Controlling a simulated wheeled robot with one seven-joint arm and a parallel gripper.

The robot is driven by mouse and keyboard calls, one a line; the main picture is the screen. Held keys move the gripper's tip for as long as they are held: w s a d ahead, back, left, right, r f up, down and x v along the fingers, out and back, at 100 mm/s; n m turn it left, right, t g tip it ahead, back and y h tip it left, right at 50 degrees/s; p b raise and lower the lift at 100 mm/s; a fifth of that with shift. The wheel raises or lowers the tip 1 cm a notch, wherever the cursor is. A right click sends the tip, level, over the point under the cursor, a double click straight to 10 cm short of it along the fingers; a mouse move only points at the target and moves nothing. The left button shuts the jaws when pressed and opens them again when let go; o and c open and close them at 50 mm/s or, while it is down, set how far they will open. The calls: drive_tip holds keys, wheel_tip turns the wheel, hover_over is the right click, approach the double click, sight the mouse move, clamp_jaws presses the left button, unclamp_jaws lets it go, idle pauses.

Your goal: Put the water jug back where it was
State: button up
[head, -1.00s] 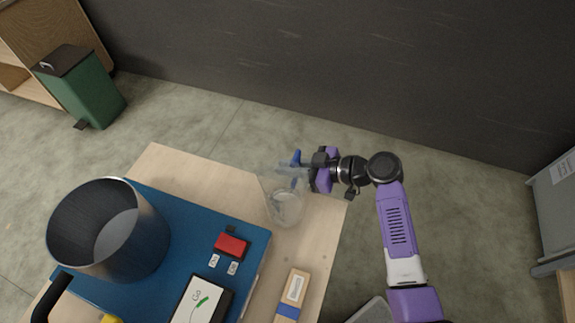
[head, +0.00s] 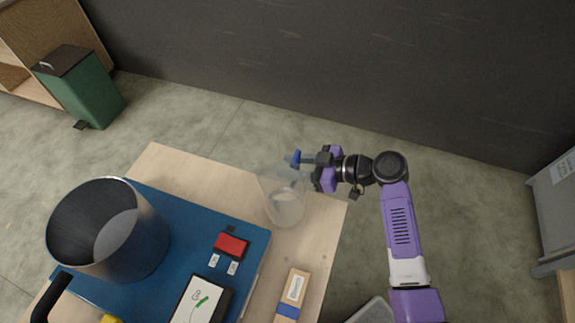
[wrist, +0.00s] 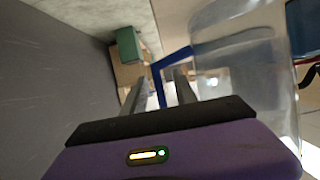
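The water jug (head: 284,206) is clear, with a blue handle (head: 296,158). It stands upright on the right part of the wooden table, and its clear wall (wrist: 245,60) fills much of the right side in the wrist view. My gripper (head: 308,160) is at the handle side, to the right of the jug's top. In the wrist view my gripper's fingers (wrist: 158,95) are apart, with the blue handle (wrist: 175,62) showing between and beyond their tips. I cannot tell whether a finger touches it.
The wooden table (head: 185,165) carries a blue board (head: 185,215) with a large dark metal pot (head: 110,230), a red block (head: 231,245) and a white-and-black box (head: 200,300). A wooden block (head: 293,292) lies in front of the jug. A green bin (head: 83,88) stands far left.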

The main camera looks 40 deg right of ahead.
drive_tip(key=b+v, duration=0.1)
drive_tip(key=v, duration=1)
drive_tip(key=w+d+m+t+h, duration=0.2)
drive_tip(key=w+d+m+h, duration=0.1)
drive_tip(key=d+m+h, duration=0.4)
drive_tip(key=s+d+m+h, duration=0.2)
drive_tip(key=s+m+h, duration=0.2)
drive_tip(key=m, duration=0.1)
drive_tip(key=s+a+r+n+t+y, duration=0.1)
drive_tip(key=s+a+r+n, duration=0.1)
drive_tip(key=s+a, duration=0.8)
drive_tip(key=s+a+r+n+y, duration=0.2)
drive_tip(key=s+a+r, duration=0.2)
drive_tip(key=s+a, duration=0.6)
drive_tip(key=shift+s+a+n+t, duration=0.35)
drive_tip(key=shift+s+n+t, duration=0.05)
drive_tip(key=shift+s, duration=0.8)
